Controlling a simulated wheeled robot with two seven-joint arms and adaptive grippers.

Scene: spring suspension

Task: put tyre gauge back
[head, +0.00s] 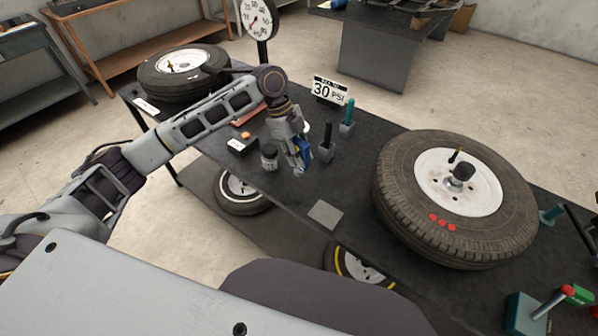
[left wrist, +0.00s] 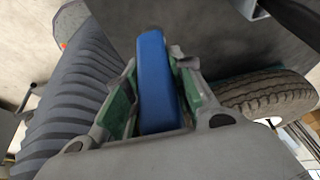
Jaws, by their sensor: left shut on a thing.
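My left gripper (head: 303,168) is shut on a blue thing (head: 306,151), which I take to be the tyre gauge. In the left wrist view the blue body (left wrist: 155,80) sits between the two green-padded fingers (left wrist: 157,95). The gripper is over the near part of the dark table, just left of a grey block with a black upright piece (head: 326,147). Behind that stands a similar block with a teal upright piece (head: 347,120). The lower end of the blue thing is hidden by the fingers. My right gripper is not in view.
A large tyre (head: 405,205) lies to the right and another (head: 165,86) at the far left. A small jar (head: 269,158), a 30 PSI sign (head: 330,91) and a dial gauge (head: 258,18) stand nearby. A flat grey square (head: 325,214) lies at the near edge.

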